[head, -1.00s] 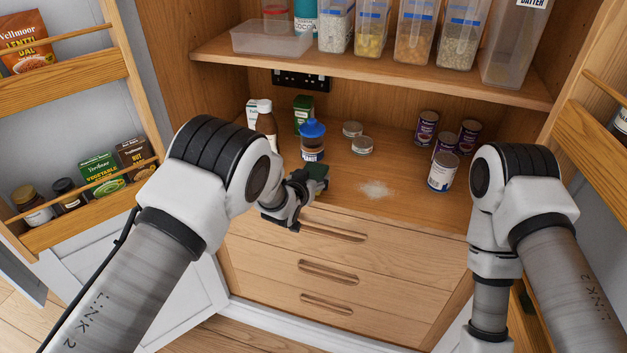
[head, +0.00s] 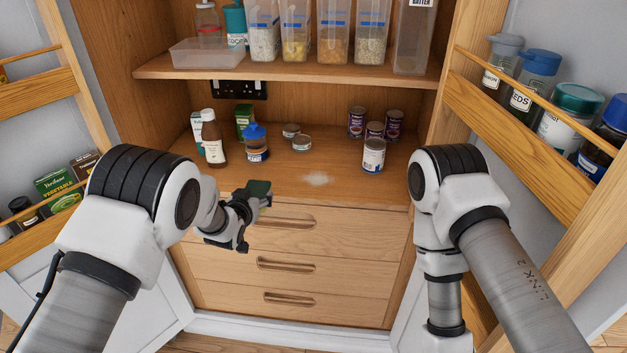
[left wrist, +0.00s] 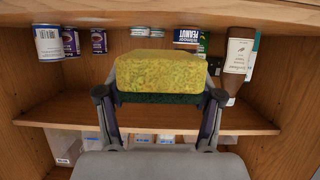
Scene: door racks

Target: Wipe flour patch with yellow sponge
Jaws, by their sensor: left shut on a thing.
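The flour patch (head: 318,179) is a small white smear on the cupboard's bottom board, near its front edge. My left gripper (head: 250,200) is shut on the sponge (head: 259,187), whose dark green side shows in the head view. The left wrist view shows the sponge's yellow face (left wrist: 160,75) with the green layer along one edge, between the two fingers. The sponge is in front of the drawers, left of the flour and apart from it. The flour is not visible in the wrist view. My right gripper is out of view; only its arm shows.
A brown sauce bottle (head: 212,138) and a blue-lidded peanut jar (head: 256,143) stand left of the flour. Two low tins (head: 301,144) are behind it. Several cans (head: 373,155) stand to its right. A shelf (head: 290,77) hangs above; door racks (head: 530,125) flank both sides.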

